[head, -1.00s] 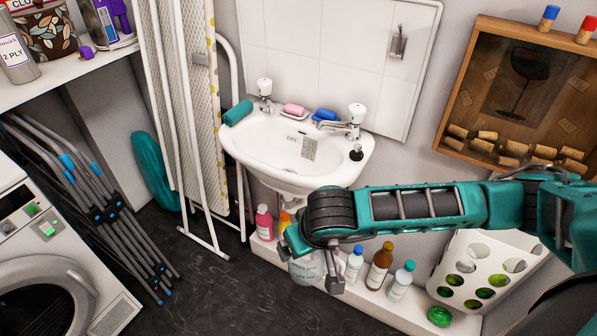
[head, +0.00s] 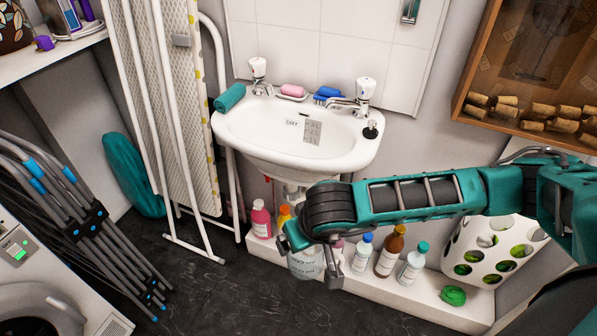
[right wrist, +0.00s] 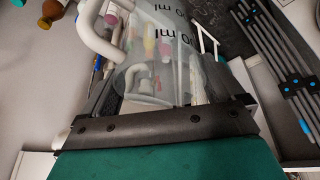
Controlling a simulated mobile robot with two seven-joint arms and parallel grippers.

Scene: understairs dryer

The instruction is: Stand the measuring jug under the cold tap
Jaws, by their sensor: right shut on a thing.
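The clear measuring jug (head: 305,264) with dark printed marks hangs in my right gripper (head: 309,257), in front of and below the basin, above the dark floor. In the right wrist view the jug (right wrist: 165,50) lies between the fingers of the gripper (right wrist: 168,95), its white handle at the left. Two chrome taps with white knobs stand on the basin's back rim: a left tap (head: 258,76) and a right tap (head: 361,95). The right knob seems to have a blue mark; the left knob's mark is unclear. My left gripper is out of view.
Several bottles stand on the low white ledge (head: 425,297) below. An ironing board (head: 180,110) leans at the left.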

